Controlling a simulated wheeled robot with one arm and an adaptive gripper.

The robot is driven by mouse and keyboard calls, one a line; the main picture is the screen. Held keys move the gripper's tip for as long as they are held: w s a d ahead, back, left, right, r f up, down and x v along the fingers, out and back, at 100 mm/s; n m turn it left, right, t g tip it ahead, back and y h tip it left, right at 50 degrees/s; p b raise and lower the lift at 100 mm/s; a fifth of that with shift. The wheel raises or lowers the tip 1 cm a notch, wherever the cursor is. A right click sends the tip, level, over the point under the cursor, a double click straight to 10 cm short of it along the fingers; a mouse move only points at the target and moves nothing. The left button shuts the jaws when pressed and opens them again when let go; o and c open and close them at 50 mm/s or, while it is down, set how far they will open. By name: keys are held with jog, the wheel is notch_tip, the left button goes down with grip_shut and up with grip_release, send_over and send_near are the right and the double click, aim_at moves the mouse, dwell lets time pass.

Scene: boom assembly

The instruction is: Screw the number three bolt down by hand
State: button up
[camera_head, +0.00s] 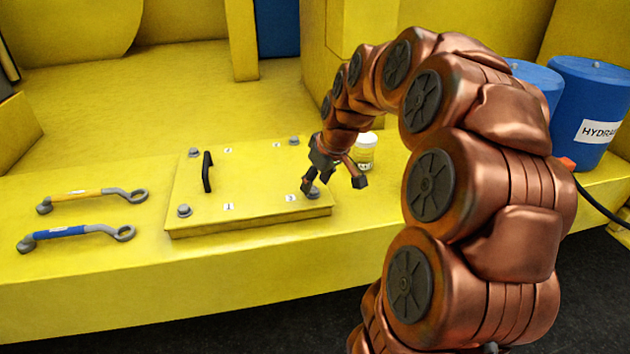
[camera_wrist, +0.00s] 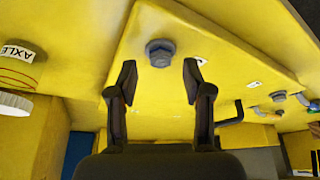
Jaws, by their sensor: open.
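The number three bolt (camera_head: 313,194) is a grey hex-headed bolt at the near right corner of a yellow cover plate (camera_head: 250,185), beside a small white number label (camera_head: 290,198). My gripper (camera_head: 334,182) is open just above and to the right of this bolt, with one finger partly in front of it. In the wrist view the bolt head (camera_wrist: 160,53) lies ahead of my open fingers (camera_wrist: 158,80), in line with the gap between them. The fingers look apart from it and hold nothing. How far the bolt stands up is unclear.
Other bolts sit at the plate's near left (camera_head: 184,211), far left (camera_head: 195,153) and far right (camera_head: 294,141) corners. A black handle (camera_head: 207,172) rises from the plate. A jar (camera_head: 365,152) stands behind my gripper. Yellow-handled (camera_head: 88,195) and blue-handled (camera_head: 75,233) wrenches lie left. Blue drums (camera_head: 590,105) stand right.

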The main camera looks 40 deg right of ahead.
jog(key=shift+w+f, duration=0.25)
jog(key=shift+f, duration=0.45)
jog(key=shift+c, duration=0.2)
grip_shut()
